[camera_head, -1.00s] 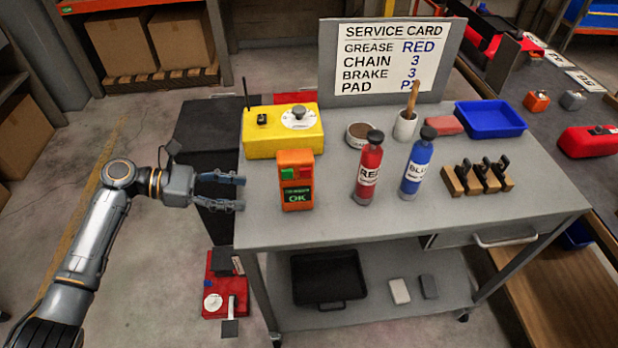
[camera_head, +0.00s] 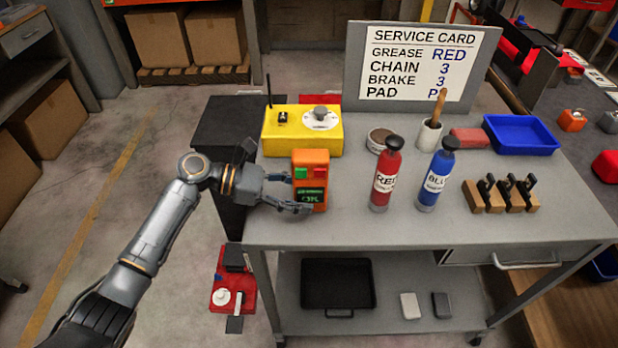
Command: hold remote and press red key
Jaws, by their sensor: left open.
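The orange remote (camera_head: 311,156) stands upright near the left edge of the grey cart top. It has a green key on its left, a red key (camera_head: 320,173) on its right and a dark screen with green text below. My left gripper (camera_head: 301,191) is open at the remote's left side. One finger reaches toward the side near the keys. The other finger passes low by the front of the remote. I cannot tell whether either finger touches it. My right gripper is not in view.
A yellow box (camera_head: 290,141) with a knob and antenna stands behind the remote. A red bottle (camera_head: 385,180) and a blue bottle (camera_head: 436,178) stand to its right. Wooden blocks (camera_head: 490,199), a blue tray (camera_head: 520,149) and the service card (camera_head: 423,62) are further right and behind.

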